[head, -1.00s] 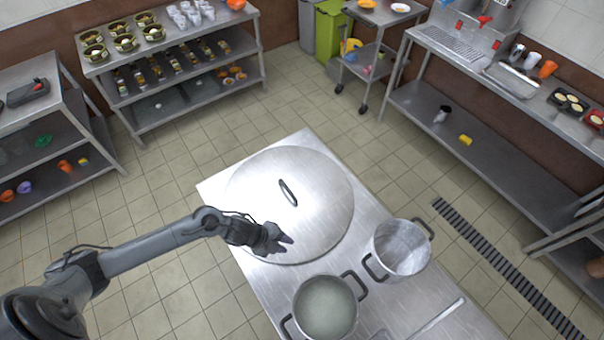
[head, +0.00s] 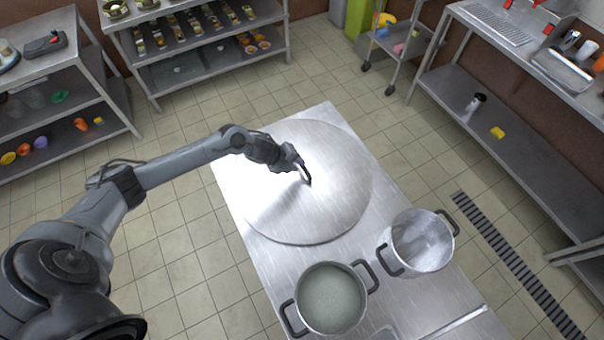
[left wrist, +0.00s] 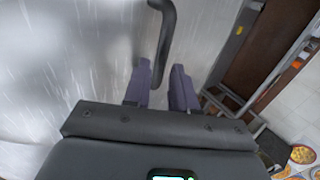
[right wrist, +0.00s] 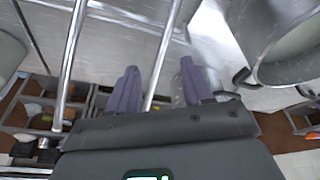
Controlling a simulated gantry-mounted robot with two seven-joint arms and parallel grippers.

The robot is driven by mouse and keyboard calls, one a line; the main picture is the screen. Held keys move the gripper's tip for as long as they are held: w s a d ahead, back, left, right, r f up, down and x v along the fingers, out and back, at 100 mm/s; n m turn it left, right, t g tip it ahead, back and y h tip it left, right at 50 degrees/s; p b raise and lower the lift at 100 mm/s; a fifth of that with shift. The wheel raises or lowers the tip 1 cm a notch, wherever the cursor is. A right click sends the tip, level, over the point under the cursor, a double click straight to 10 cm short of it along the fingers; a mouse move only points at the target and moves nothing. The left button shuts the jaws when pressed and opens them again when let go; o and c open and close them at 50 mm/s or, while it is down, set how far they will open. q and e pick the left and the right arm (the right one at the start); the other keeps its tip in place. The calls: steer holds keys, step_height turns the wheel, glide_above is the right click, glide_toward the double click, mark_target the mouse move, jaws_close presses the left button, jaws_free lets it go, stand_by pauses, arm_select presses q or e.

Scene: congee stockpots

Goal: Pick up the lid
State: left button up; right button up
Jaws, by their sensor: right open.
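My left gripper (head: 298,160) is at that handle. In the left wrist view the handle (left wrist: 165,40) runs down to the space between the purple fingers (left wrist: 161,78). The fingers stand a small gap apart, and I cannot tell whether they press on the handle. My right gripper (right wrist: 160,78) is open and empty; it shows only in the right wrist view.
A stockpot with pale congee (head: 330,298) and an empty steel pot (head: 421,240) stand on the table (head: 395,300) near the lid. Shelves (head: 210,65) and a counter (head: 530,60) stand around. The tiled floor between is clear.

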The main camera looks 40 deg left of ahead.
arm_select(q)
steer(key=shift+a+x, duration=0.2)
steer(key=shift+x, duration=2.4)
steer(key=shift+w, duration=0.15)
steer(key=shift+r, duration=0.1)
jaws_close()
steer(key=shift+r, duration=0.1)
